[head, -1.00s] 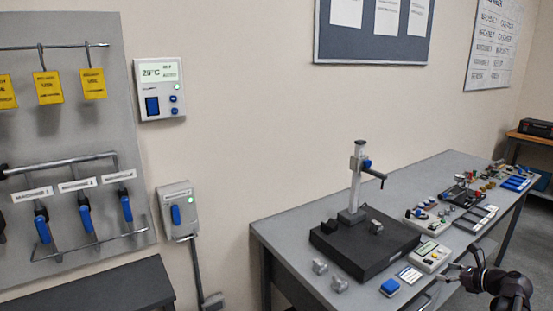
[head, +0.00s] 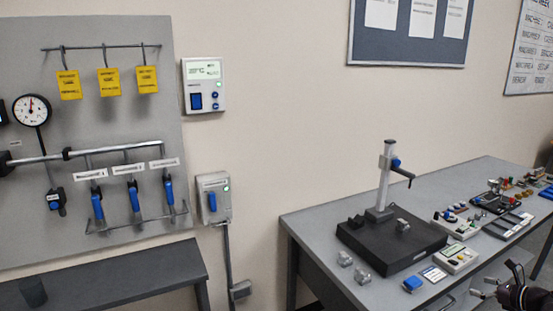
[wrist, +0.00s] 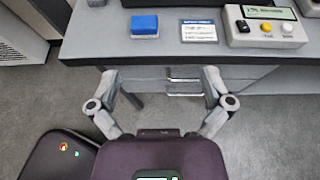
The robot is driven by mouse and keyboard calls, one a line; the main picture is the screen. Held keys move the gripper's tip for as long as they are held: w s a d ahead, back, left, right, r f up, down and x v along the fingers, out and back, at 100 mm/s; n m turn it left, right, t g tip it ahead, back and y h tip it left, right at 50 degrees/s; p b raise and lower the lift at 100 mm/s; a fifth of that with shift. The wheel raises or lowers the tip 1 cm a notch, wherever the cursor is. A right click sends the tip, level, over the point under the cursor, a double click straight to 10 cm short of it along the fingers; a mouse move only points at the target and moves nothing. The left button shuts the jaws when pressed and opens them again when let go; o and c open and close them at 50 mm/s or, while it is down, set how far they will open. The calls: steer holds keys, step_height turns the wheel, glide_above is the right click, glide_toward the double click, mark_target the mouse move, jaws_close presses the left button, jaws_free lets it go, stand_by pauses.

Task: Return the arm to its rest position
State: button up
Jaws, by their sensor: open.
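My gripper (head: 496,285) shows at the lower right of the head view, in front of the table's near edge, with part of my arm cut off by the frame. In the wrist view my gripper (wrist: 158,85) has its two fingers spread wide apart with nothing between them. Its fingertips are over the floor and the table's front side, short of the tabletop items. The gripper is open and empty. Most of my arm is out of view.
The grey table (head: 315,230) bears a black base plate with a stand (head: 384,190), a blue block (head: 412,283) and a control box (head: 456,257). A dark bench (head: 120,275) stands at left below a wall panel (head: 30,210). Floor shows before the table.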

steer(key=w+a+f+n+g, duration=0.1)
steer(key=a+n, duration=0.3)
steer(key=a, duration=0.4)
steer(key=w+a+f+n+g+p, duration=0.1)
steer(key=a+n+g, duration=0.3)
steer(key=a, duration=0.4)
steer(key=w+a+f+n+g+p, duration=0.1)
steer(key=w+a+f+n+g, duration=0.1)
steer(key=a+n, duration=0.3)
steer(key=shift+w+a+f+n+g+y, duration=0.15)
steer(key=shift+w+a+f, duration=0.1)
steer(key=shift+a, duration=0.3)
steer(key=shift+w+a+f+n+g+y, duration=0.1)
steer(key=shift+w+a+f, duration=0.15)
steer(key=shift+a, duration=0.3)
steer(key=shift+w+a+f+n+g+y, duration=0.1)
steer(key=shift+w+a+f+n, duration=0.15)
steer(key=shift+a, duration=0.3)
steer(key=s+a+n+g+h+p, duration=0.1)
steer(key=s+a+n+g+h, duration=0.1)
steer(key=a+n, duration=0.6)
steer(key=s+a+f+n+g+h+p, duration=0.1)
steer(key=s+a+n+h, duration=0.3)
steer(key=a+n, duration=0.5)
steer(key=a+g, duration=0.1)
steer(key=a, duration=0.3)
steer(key=shift+f+g, duration=0.15)
steer(key=shift+g, duration=0.2)
